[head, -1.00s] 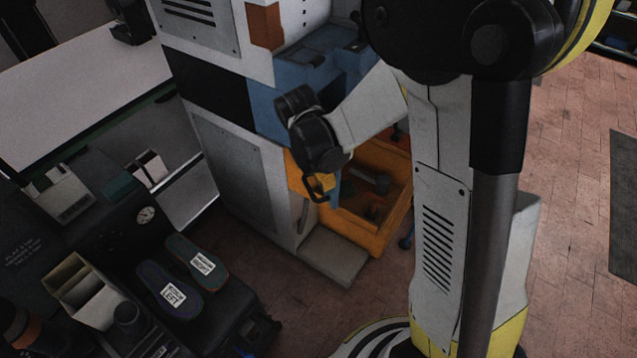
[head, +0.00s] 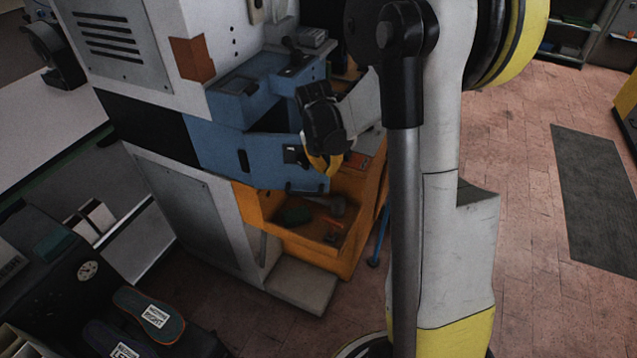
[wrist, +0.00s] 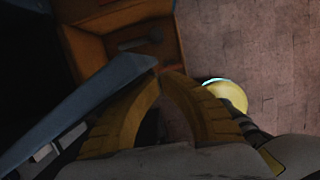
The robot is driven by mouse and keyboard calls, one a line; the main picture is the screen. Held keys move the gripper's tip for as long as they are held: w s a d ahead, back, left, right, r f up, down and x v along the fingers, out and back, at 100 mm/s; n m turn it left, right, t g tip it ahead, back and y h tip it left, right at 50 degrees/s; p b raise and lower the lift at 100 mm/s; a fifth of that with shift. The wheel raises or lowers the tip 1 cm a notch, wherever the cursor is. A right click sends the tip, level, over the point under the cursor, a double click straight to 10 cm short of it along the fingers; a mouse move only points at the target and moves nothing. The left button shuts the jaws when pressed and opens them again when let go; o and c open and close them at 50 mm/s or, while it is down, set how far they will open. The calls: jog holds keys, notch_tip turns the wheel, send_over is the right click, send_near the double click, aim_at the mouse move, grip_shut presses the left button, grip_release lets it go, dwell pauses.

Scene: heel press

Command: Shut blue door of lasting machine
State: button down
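The lasting machine is a tall white cabinet with a blue middle section. Its blue door (head: 245,158) shows as a blue panel with a dark slot. A dark gap above the panel suggests that it stands ajar. My gripper (head: 326,172) is at the panel's right end, in front of it; touching or just apart, I cannot tell. In the wrist view a blue edge (wrist: 85,105) runs diagonally just left of the fingers. My gripper's yellow fingers (wrist: 160,77) have their tips together there, with nothing seen between them. My wrist hides part of the blue section.
An open orange drawer (head: 268,238) with tools juts out below the blue section. A grey step (head: 300,285) lies on the floor under it. A dark bench with shoe soles (head: 150,315) is at the lower left. The brick floor at right is clear around a dark mat (head: 605,195).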

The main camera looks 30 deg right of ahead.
jog(key=w+d, duration=0.7)
jog(key=w, duration=0.6)
jog(key=shift+w, duration=0.3)
jog(key=shift+d, duration=0.1)
